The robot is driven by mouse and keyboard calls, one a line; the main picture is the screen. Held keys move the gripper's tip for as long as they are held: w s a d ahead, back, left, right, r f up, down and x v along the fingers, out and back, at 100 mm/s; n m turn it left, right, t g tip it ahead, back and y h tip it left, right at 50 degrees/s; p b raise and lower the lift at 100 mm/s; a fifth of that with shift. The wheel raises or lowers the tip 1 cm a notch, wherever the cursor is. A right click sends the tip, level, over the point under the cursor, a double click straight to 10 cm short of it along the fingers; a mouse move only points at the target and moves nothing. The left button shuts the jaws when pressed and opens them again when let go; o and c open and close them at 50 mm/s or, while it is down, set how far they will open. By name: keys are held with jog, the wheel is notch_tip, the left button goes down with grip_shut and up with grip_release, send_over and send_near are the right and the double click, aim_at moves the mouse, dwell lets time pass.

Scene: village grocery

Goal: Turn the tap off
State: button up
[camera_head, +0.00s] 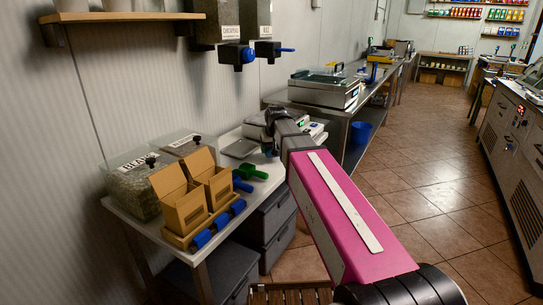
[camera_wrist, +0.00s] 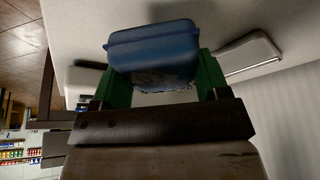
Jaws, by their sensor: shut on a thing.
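The left tap (camera_head: 237,54), under a label that seems to read chickpeas, has a stubby blue end facing me. The right tap (camera_head: 268,50), under a label reading rice, has a blue handle pointing right. My gripper (camera_head: 270,147) is well below the taps, over the far end of the white table. In the wrist view its green finger pads are shut on a blue box-like thing (camera_wrist: 152,48) with a rounded rim; I cannot tell what it is.
A metal counter with a scale (camera_head: 325,88) stands beyond. The tiled aisle (camera_head: 420,180) on the right is clear.

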jog(key=shift+f, duration=1.75)
jog(key=shift+f, duration=0.1)
jog(key=o, duration=0.8)
jog(key=shift+o, duration=0.2)
